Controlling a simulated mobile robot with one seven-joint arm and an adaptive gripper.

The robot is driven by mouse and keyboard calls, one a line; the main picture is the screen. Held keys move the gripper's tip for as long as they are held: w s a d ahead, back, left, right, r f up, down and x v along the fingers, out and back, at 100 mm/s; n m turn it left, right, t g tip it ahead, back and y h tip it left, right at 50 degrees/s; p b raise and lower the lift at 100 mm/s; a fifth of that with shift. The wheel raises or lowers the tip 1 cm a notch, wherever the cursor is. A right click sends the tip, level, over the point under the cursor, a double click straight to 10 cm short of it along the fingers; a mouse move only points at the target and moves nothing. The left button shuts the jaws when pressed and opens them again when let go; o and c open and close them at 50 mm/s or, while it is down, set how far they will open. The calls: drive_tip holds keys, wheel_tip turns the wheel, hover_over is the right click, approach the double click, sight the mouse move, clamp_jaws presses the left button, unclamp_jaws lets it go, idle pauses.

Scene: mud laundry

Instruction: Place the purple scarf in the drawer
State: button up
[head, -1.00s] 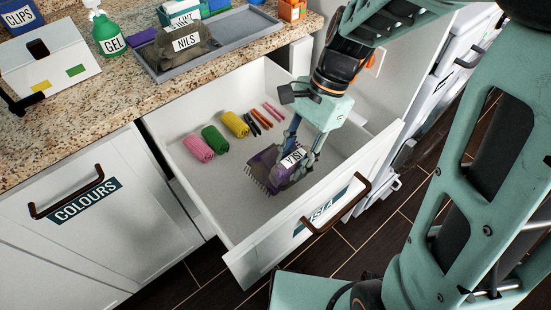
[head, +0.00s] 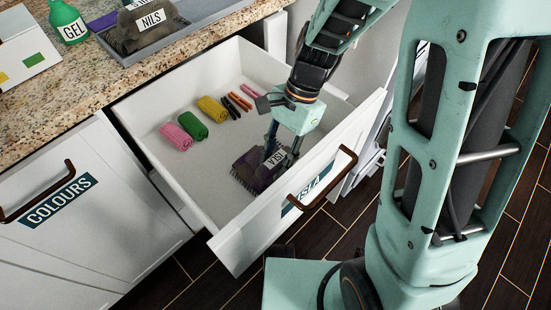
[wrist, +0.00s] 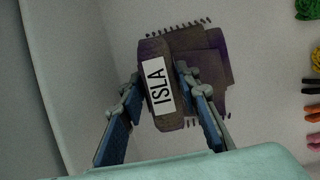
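The purple scarf (head: 247,178) is a dark, folded, fringed bundle with a white name label. It is inside the open drawer (head: 205,175), at or close to its floor near the front panel. My gripper (head: 276,152) reaches down into the drawer over it. In the wrist view, the scarf (wrist: 207,60) has a raised fold with a label reading ISLA. The two fingers of my gripper (wrist: 160,80) stand against either side of this fold and appear closed on it. Its underside is hidden.
Pink (head: 176,137), green (head: 193,125) and yellow (head: 212,109) rolls lie along the drawer's back left, with several thin sticks (head: 236,102) beside them. A grey tray (head: 195,28) and a GEL bottle (head: 68,22) stand on the counter.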

drive_tip(key=o, duration=0.4)
drive_tip(key=p+v, duration=0.4)
drive_tip(key=v, duration=0.8)
drive_tip(key=shift+r, duration=0.15)
drive_tip(key=shift+s+a, duration=0.1)
drive_tip(key=shift+a, duration=0.05)
